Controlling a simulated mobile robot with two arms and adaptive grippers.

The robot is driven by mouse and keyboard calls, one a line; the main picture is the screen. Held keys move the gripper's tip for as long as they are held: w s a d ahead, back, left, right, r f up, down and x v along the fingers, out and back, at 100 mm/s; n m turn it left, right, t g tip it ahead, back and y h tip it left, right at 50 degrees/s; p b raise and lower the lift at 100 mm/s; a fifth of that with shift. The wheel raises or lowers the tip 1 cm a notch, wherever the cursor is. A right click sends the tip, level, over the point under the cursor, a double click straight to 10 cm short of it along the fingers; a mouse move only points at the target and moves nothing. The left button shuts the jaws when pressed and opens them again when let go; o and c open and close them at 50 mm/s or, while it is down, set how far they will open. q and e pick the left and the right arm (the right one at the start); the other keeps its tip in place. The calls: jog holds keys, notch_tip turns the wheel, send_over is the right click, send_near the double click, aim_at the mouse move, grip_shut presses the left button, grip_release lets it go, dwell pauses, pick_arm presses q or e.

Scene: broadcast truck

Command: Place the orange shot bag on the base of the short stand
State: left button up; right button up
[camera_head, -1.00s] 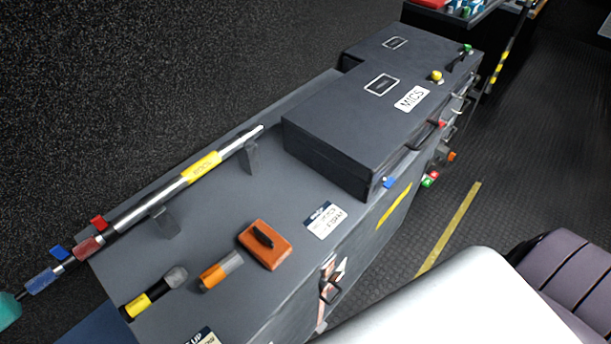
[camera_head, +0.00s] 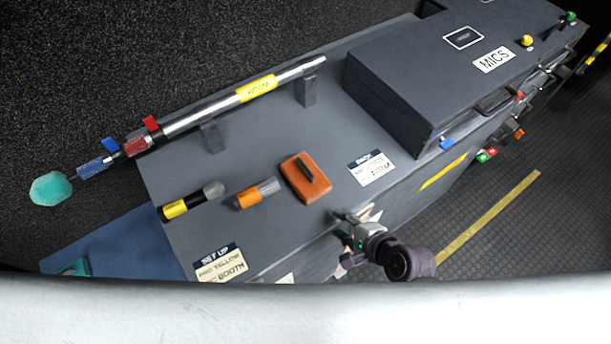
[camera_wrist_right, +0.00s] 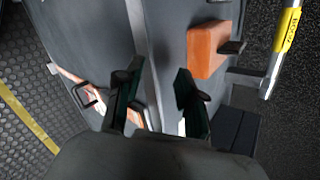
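The orange shot bag (camera_head: 305,178) lies on the grey case top (camera_head: 240,150), with its black handle strap facing up. It also shows in the right wrist view (camera_wrist_right: 207,52), to the right of and beyond the fingers. My right gripper (camera_head: 356,232) is at the case's front edge, a little in front of and to the right of the bag. In the right wrist view its two dark fingers (camera_wrist_right: 157,98) are apart with nothing between them. My left gripper is not in view. I cannot make out the short stand or its base.
A yellow-banded microphone (camera_head: 190,200) and an orange-banded one (camera_head: 256,193) lie left of the bag. A boom pole (camera_head: 205,115) rests on brackets behind. A dark MICS case (camera_head: 430,70) stands to the right. A printed card (camera_head: 371,168) lies beside the bag.

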aim_at(305, 165)
jog(key=w+r+m+t, duration=0.1)
jog(key=r+m, duration=0.1)
jog(key=m, duration=0.2)
jog(key=w+a+r+m+t+y, duration=0.1)
jog(key=w+r+m, duration=0.1)
jog(key=m, duration=0.1)
jog(key=w+a+r+m+t, duration=0.1)
jog(key=r+m, duration=0.1)
jog(key=m, duration=0.2)
jog(key=shift+w+a+r+m+t+y, duration=0.1)
jog(key=shift+w+r+m+t+y, duration=0.2)
jog(key=shift+y, duration=0.1)
jog(key=shift+w+r+m, duration=0.15)
jog(key=shift+w+m, duration=0.05)
jog(key=shift+m, duration=0.5)
jog(key=shift+t, duration=0.3)
jog(key=x, duration=0.8)
jog(key=shift+r, duration=0.1)
jog(key=x, duration=0.6)
jog(key=shift+s+a, duration=0.15)
jog(key=shift+a, duration=0.05)
grip_shut()
jog(key=shift+r, duration=0.25)
